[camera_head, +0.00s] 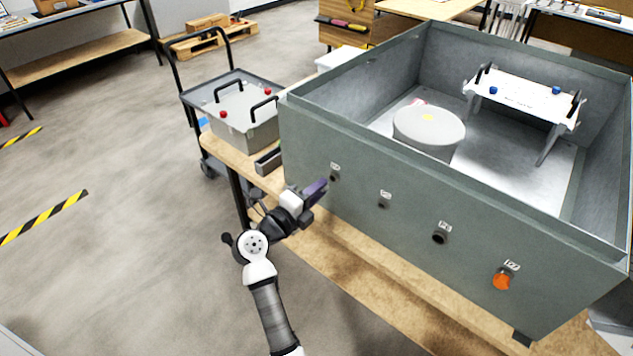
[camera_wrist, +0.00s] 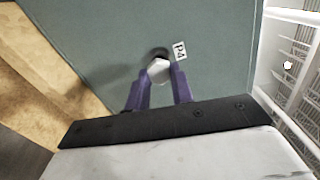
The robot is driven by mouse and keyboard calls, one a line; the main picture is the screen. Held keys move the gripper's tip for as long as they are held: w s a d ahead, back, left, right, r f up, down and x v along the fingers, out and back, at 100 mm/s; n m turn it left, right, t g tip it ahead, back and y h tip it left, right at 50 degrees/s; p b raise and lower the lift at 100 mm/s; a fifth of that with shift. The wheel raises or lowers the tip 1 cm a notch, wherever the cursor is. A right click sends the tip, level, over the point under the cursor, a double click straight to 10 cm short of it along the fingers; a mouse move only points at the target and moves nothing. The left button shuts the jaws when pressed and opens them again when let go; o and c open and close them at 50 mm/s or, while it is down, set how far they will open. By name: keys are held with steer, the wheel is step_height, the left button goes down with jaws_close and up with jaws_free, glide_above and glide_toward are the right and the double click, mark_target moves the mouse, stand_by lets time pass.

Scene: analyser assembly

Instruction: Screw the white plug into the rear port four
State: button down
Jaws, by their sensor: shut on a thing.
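My gripper (camera_head: 312,192) is at the left end of the green-grey box's port wall, close to the leftmost port. In the wrist view its purple fingers (camera_wrist: 159,86) are shut on the white plug (camera_wrist: 158,68). The plug lies right at the dark opening of port four (camera_wrist: 159,53), beside a label reading P4 (camera_wrist: 180,50). I cannot tell how deep the plug sits. In the head view port four (camera_head: 334,177) shows as a dark hole under its small label, just right of my fingers; the plug is hidden there.
The box (camera_head: 400,225) stands on a wooden table (camera_head: 365,270). Two ports to the right look dark and open; the rightmost holds an orange plug (camera_head: 502,281). A grey case (camera_head: 243,118) with red knobs sits behind my gripper. Floor to the left is clear.

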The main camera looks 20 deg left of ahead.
steer(key=n, duration=0.2)
steer(key=n+p, duration=0.1)
steer(key=n, duration=0.4)
steer(key=shift+w+d+p, duration=0.1)
steer(key=shift+w+p, duration=0.15)
steer(key=shift+p, duration=0.05)
steer(key=shift+d, duration=0.1)
stand_by(0.8)
steer(key=shift+w+d, duration=0.2)
steer(key=shift+w, duration=0.45)
stand_by(0.9)
